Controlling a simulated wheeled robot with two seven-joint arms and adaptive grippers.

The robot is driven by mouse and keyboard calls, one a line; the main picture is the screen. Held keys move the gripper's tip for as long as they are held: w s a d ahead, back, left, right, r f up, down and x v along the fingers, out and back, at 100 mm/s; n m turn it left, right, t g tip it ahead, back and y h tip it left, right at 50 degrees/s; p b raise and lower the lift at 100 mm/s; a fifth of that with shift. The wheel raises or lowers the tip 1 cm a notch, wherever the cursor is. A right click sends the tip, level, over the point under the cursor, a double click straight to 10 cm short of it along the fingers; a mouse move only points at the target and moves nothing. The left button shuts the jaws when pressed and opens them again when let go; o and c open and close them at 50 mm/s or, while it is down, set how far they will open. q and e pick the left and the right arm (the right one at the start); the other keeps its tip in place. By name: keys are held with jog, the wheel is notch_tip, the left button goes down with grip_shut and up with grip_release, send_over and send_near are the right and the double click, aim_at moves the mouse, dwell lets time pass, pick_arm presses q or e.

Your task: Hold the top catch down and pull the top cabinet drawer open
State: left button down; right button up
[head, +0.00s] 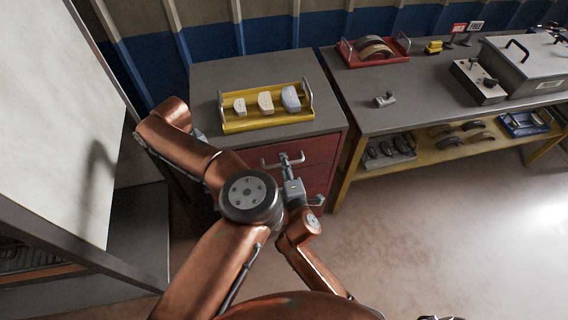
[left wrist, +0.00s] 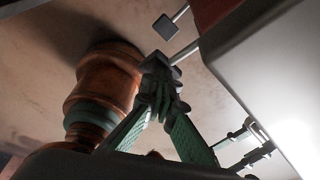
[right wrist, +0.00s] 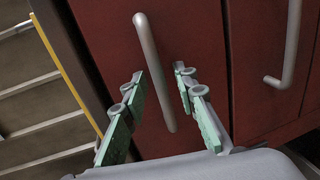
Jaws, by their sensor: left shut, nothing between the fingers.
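The cabinet's red top drawer (head: 319,150) looks closed, with a metal bar handle (head: 296,160). My right gripper (head: 287,173) is at this handle. In the right wrist view the open fingers (right wrist: 160,105) stand on either side of the handle (right wrist: 153,65), with gaps visible. My left gripper (left wrist: 158,72) is shut and empty. Its fingertips meet at the end of a thin metal rod (left wrist: 186,51), which may be the top catch; contact is unclear. A second rod with a dark square end (left wrist: 165,27) shows beyond. In the head view my left arm hides the left gripper and the catches.
A yellow tray (head: 267,124) with several pale blocks stands on the cabinet top (head: 225,77). A lower drawer's handle (right wrist: 291,45) is beside the right gripper. A workbench (head: 390,123) with a yellow lower shelf stands close on the right. A large pale panel (head: 60,100) borders the left.

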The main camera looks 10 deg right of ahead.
jog(key=shift+w, duration=0.15)
jog(key=shift+c, duration=0.3)
grip_shut()
dwell(0.4)
